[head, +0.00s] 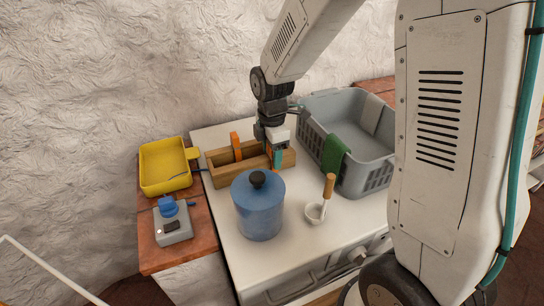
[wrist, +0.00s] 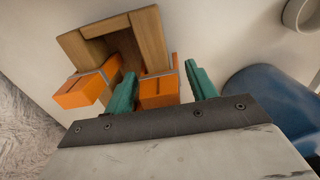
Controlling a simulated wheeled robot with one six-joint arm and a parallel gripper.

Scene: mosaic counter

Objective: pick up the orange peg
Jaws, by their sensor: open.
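Two orange pegs show at a wooden box on the white counter. One orange peg (head: 236,146) stands at the box's left part, apart from my gripper; it also shows in the wrist view (wrist: 80,92). The other orange peg (wrist: 158,91) is between my teal fingers in the wrist view, and mostly hidden behind them in the head view. My gripper (head: 277,158) points down at the right end of the wooden box (head: 228,177). In the wrist view my gripper (wrist: 160,72) is open, its left finger close beside this peg and a gap at the right finger.
A blue lidded canister (head: 259,212) stands just in front of the box. A white ladle or cup (head: 315,212) with a wooden handle is to its right. A grey basket (head: 372,170) with a green cloth (head: 334,155) stands at right. A yellow tray (head: 164,166) and a grey device (head: 173,229) are at left.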

